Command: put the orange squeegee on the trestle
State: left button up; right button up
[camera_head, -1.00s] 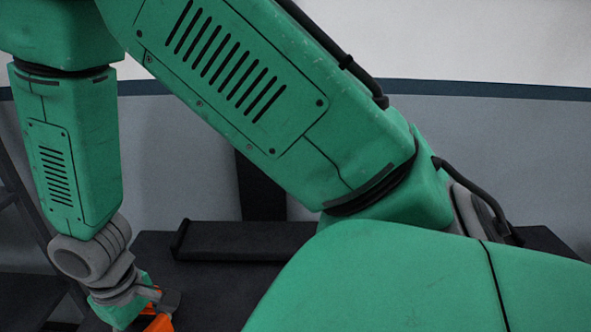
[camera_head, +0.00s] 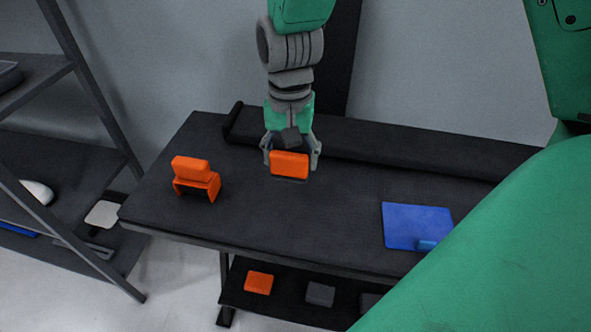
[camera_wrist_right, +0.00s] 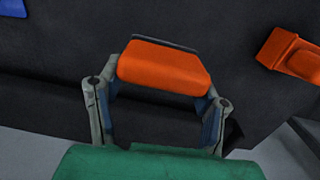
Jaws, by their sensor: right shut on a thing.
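The orange squeegee (camera_head: 289,163), a block with a thin dark edge, is between the fingers of my right gripper (camera_head: 291,160), which is shut on it. The gripper points down over the back of the black table; whether the squeegee touches the tabletop is unclear. In the right wrist view the squeegee (camera_wrist_right: 165,68) sits across the fingertips. A small orange trestle-like stand (camera_head: 210,184) with legs and a raised orange block on top is to the left of the gripper, apart from it. It partly shows in the right wrist view (camera_wrist_right: 290,52). My left gripper is out of view.
The black table (camera_head: 290,225) has a long dark bar (camera_head: 400,155) along its back and a blue sheet (camera_head: 415,222) at right. A lower shelf holds another orange block (camera_head: 258,282) and a grey one (camera_head: 320,293). A shelving rack (camera_head: 85,90) stands at left.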

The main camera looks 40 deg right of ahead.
aim_at(292, 187)
jog(key=shift+d+f, duration=0.15)
jog(key=shift+f, duration=0.55)
notch_tip(292, 187, down, 3)
jog(key=shift+d+f+b, duration=0.1)
jog(key=shift+b, duration=0.5)
jog(key=o, duration=1.6)
jog(key=shift+a, duration=0.2)
jog(key=shift+c, duration=0.2)
